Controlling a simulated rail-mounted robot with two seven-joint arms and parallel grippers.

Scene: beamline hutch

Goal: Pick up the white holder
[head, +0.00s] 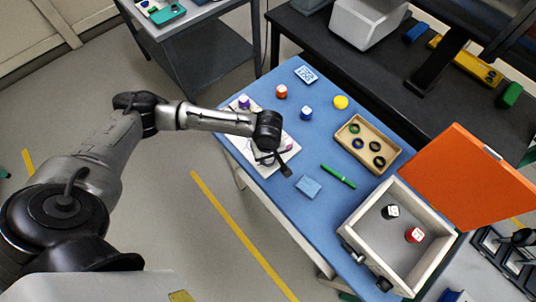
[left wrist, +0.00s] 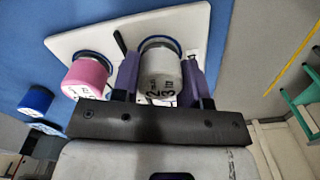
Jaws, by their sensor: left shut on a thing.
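The white holder (left wrist: 161,72), a small pale cylinder with dark printed marks and a dark blue ring at its far end, is between the purple fingers of my left gripper (left wrist: 160,85) in the left wrist view. The fingers are shut on its sides. It is over a white plate (left wrist: 68,42); I cannot tell whether it still touches it. A pink holder (left wrist: 87,77) is close beside it on the left. In the head view my left gripper (head: 275,161) is over the plate's near end and hides the white holder. My right gripper is not in view.
The blue table (head: 262,92) also bears orange (head: 281,91) and blue (head: 306,113) holders, a tan tray (head: 354,137) of rings, a green marker (head: 338,176) and a blue card (head: 308,187). A grey box (head: 363,222) with an open orange lid (head: 467,178) stands at right.

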